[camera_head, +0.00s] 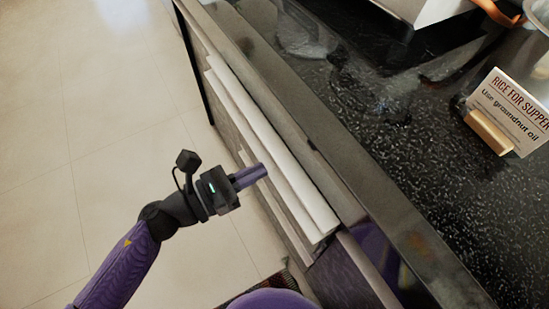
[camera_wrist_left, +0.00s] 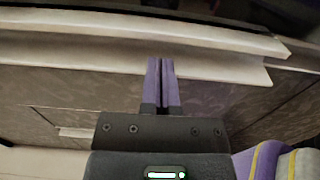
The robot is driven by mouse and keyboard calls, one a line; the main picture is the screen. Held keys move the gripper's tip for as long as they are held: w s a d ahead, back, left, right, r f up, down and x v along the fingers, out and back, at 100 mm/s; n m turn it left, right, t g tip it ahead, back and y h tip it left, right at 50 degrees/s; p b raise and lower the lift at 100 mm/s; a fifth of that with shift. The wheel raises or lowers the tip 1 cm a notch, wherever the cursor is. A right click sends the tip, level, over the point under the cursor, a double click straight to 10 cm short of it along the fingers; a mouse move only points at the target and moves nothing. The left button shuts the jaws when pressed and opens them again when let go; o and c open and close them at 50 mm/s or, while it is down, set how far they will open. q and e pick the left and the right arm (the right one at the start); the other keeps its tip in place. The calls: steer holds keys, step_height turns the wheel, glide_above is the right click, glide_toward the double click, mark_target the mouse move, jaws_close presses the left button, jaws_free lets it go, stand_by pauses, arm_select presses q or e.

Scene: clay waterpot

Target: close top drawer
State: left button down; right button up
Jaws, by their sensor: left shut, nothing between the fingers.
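The top drawer (camera_head: 285,170) shows in the head view as a long pale front just below the dark counter edge. It sticks out a little from the cabinet. In the left wrist view the drawer's pale edge (camera_wrist_left: 80,55) runs across the upper part. My left gripper (camera_head: 263,173) is shut and empty, with its purple fingers pointing at the drawer front. In the left wrist view the fingertips (camera_wrist_left: 160,60) overlap the pale edge; I cannot tell whether they touch it. My right gripper is not in view.
The black speckled counter (camera_head: 390,130) lies above the drawer, with a small sign (camera_head: 510,110) in a wooden holder at the right. Pale floor tiles (camera_head: 80,110) are clear at the left. Lower cabinet fronts (camera_wrist_left: 205,95) are below the drawer.

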mark_target(274, 168)
arm_select(q)
steer(key=x, duration=0.3)
steer(key=shift+w+d, duration=0.2)
steer(key=shift+d, duration=0.2)
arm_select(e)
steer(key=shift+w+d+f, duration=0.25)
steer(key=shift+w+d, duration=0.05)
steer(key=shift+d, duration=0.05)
arm_select(q)
steer(key=shift+w, duration=0.1)
steer(key=x, duration=0.4)
steer(key=shift+w+d, duration=0.1)
steer(key=shift+d, duration=0.05)
steer(key=shift+r, duration=0.15)
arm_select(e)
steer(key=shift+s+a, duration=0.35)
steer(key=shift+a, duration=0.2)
